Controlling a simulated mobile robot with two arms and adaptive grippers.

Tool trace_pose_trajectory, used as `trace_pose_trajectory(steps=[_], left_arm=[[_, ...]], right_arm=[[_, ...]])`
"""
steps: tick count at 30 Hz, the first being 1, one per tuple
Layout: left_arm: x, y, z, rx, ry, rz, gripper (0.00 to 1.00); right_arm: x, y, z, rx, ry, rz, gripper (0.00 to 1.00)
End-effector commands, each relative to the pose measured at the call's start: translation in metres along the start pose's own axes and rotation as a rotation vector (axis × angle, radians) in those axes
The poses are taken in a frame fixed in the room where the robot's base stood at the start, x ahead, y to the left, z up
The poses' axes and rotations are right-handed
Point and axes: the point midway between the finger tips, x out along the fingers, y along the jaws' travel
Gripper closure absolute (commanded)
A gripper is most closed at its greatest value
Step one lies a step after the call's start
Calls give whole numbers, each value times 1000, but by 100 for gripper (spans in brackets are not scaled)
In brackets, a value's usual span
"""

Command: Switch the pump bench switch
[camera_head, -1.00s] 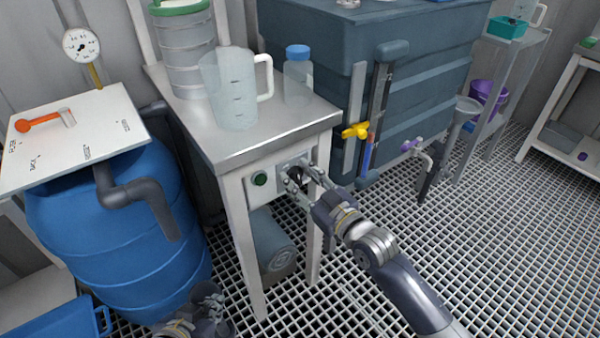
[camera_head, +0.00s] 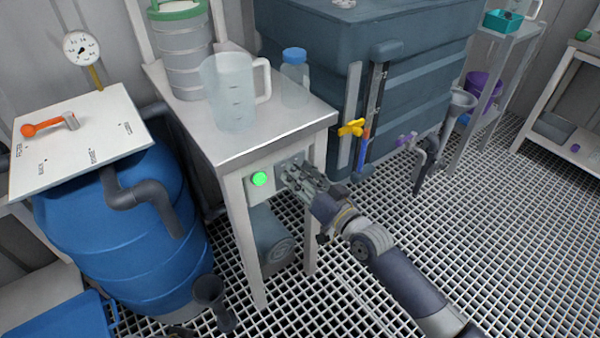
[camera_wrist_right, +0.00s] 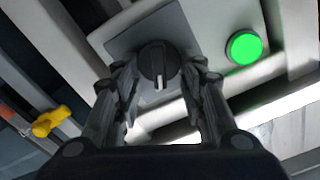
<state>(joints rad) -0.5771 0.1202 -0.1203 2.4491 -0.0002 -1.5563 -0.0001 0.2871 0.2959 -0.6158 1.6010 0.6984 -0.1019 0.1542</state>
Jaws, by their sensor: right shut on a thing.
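The pump bench switch is a round black knob (camera_wrist_right: 158,58) with a white mark on a grey plate (camera_wrist_right: 120,44), on the bench's front panel. In the wrist view, the mark points roughly up and down the picture. My right gripper (camera_head: 298,176) is at this panel and shut on the knob, with one finger on each side in the wrist view (camera_wrist_right: 160,74). In the head view the fingers largely hide the knob. A round green lamp (camera_head: 260,179) beside it is brightly lit, also in the wrist view (camera_wrist_right: 244,47). My left gripper is not clearly in view.
The bench top (camera_head: 275,128) holds a clear jug (camera_head: 232,98), a blue-capped bottle (camera_head: 295,80) and a green-rimmed vessel (camera_head: 183,55). A blue barrel (camera_head: 130,230) stands left, a dark tank (camera_head: 420,75) right. The grating floor (camera_head: 480,230) at right is open.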

Motion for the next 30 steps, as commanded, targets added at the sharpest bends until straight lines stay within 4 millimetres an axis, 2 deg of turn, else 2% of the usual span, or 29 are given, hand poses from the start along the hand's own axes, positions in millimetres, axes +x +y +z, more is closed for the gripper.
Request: trace_pose_trajectory(steps=[7,22,23,24,25,30], left_arm=[[10,0,3,1,-13,1,100],[12,1,-2,-1,-2,3,100],[12,1,-2,-1,-2,3,100],[12,1,-2,-1,-2,3,100],[12,1,-2,-1,-3,3,100],[11,2,-2,-1,-2,3,100]], right_arm=[[0,1,0,75,0,0,86],[0,1,0,95,0,0,86],[0,1,0,95,0,0,60],[0,1,0,95,0,0,51],[0,1,0,95,0,0,46],[0,1,0,93,0,0,46]])
